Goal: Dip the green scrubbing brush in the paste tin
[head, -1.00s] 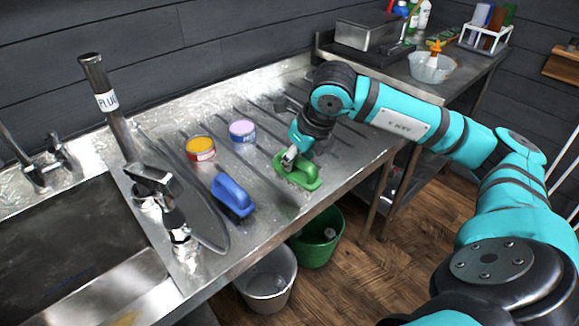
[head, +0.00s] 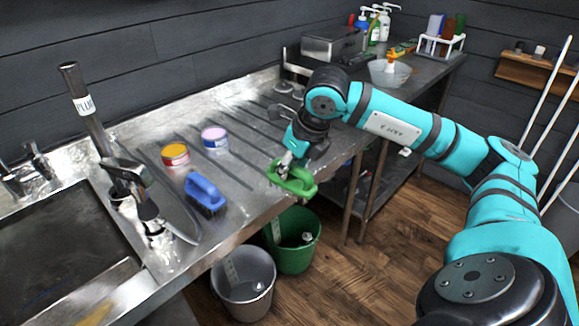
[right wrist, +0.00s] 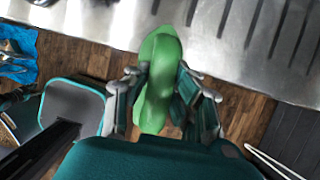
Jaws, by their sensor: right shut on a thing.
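The green scrubbing brush (head: 298,184) is in my right gripper (head: 287,163), near the front edge of the steel drainboard. In the right wrist view, the brush's green handle (right wrist: 160,78) lies between the two fingers of the right gripper (right wrist: 160,90), which are shut on it; floor shows beside it. Its bristles are hidden. Two open tins stand on the drainboard left of the brush: one with orange-yellow contents and a red label (head: 175,156), one with lilac contents and a blue label (head: 215,139). I cannot read which holds paste. My left gripper is not in view.
A blue brush (head: 205,192) lies in front of the tins. The sink (head: 60,255) and a tap (head: 140,190) are at the left. A green bucket (head: 297,245) and a grey bucket (head: 243,280) stand on the floor below. The drainboard between tins and brush is clear.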

